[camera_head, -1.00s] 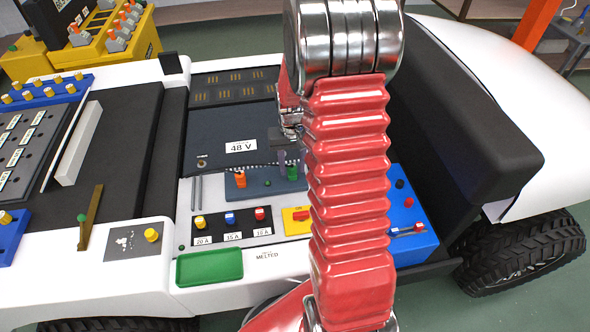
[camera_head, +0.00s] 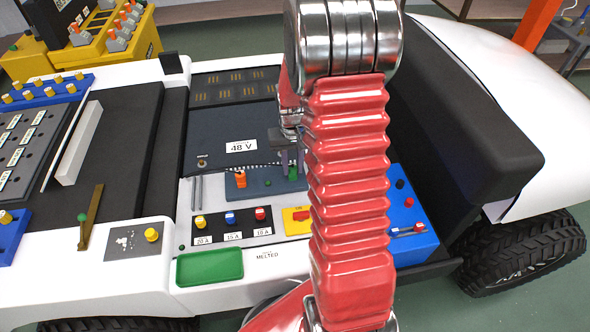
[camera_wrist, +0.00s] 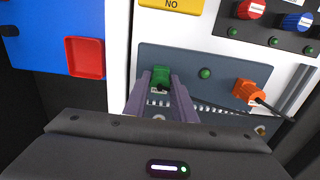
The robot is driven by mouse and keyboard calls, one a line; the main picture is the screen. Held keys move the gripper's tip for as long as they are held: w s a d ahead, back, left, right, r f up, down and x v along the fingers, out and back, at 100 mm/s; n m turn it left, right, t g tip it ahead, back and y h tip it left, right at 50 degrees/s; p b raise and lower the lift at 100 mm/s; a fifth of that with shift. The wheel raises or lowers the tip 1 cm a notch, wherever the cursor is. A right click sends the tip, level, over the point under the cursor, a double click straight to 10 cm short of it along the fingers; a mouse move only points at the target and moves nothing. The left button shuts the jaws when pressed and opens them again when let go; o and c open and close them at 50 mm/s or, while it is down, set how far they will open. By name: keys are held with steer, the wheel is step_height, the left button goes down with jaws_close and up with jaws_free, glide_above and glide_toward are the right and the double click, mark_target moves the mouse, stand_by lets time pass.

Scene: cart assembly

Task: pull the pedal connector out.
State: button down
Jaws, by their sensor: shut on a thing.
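A green connector (camera_wrist: 160,75) sits at the dark grey socket panel (camera_wrist: 196,62) in the wrist view. My gripper (camera_wrist: 161,80) is shut on it, with one finger on each side. An orange connector (camera_wrist: 249,92) with a black cable sits on the same panel, to the right in the wrist view. In the head view my gripper (camera_head: 287,163) is partly hidden by my red arm, and the green connector (camera_head: 293,175) shows just beside it. The orange connector (camera_head: 240,179) is to its left there. I cannot read which one is labelled pedal.
Red, blue and yellow switches stand in front of the panel, with a green tray (camera_head: 209,267) nearer me. A blue box (camera_head: 411,215) is at the right, by the black seat (camera_head: 470,130). A 48 V cover (camera_head: 215,140) lies behind the panel.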

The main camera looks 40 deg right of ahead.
mark_target(292, 166)
steer(key=shift+w+r, duration=0.15)
steer(key=shift+r, duration=0.2)
steer(key=shift+w+r, duration=0.1)
steer(key=shift+r, duration=2.25)
